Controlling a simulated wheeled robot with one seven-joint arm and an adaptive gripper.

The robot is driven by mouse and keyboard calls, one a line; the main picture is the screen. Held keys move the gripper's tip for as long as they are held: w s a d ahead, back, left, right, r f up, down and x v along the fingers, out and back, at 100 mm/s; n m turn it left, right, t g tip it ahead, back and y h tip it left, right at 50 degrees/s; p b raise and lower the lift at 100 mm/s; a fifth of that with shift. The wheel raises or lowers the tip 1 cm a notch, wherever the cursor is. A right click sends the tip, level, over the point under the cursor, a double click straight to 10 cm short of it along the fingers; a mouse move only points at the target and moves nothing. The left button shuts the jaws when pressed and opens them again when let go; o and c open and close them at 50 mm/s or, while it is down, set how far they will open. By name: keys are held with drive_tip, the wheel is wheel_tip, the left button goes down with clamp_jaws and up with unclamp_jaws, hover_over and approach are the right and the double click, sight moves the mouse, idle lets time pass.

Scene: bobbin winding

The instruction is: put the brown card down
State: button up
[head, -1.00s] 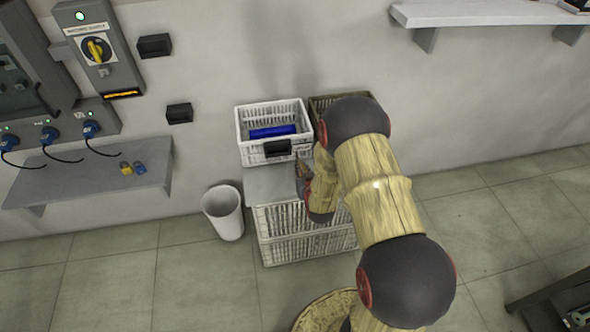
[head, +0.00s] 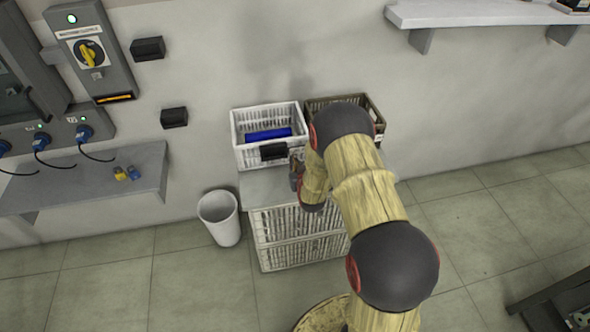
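My gripper (head: 297,172) is at the front of the two crates, low over the grey top of the stand. It is small and mostly hidden behind my own arm, so its fingers cannot be made out. A small brownish patch shows at the gripper, but I cannot tell whether it is the brown card or part of the gripper. No brown card can be clearly picked out elsewhere.
A white crate (head: 238,150) with a blue item (head: 268,134) inside and a brown crate (head: 376,118) stand side by side on the grey stand top (head: 258,190). Below are white slatted crates (head: 290,240). A white bin (head: 220,218) stands left. A grey shelf (head: 130,185) holds padlocks.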

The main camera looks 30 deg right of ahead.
clamp_jaws()
drive_tip(key=shift+r, duration=0.4)
drive_tip(key=r, duration=0.1)
drive_tip(key=r+p, duration=0.1)
drive_tip(key=r, duration=0.1)
drive_tip(key=shift+s+a, duration=0.1)
drive_tip(key=shift+s, duration=0.15)
drive_tip(key=w+r+p+v, duration=0.1)
drive_tip(key=p+v, duration=0.1)
drive_tip(key=v, duration=0.6)
drive_tip(key=a+r+p+v, duration=0.1)
drive_tip(key=r+v, duration=0.1)
drive_tip(key=v, duration=0.6)
drive_tip(key=shift+w+a+p, duration=0.2)
drive_tip(key=shift+w+p, duration=0.15)
drive_tip(key=shift+w, duration=0.1)
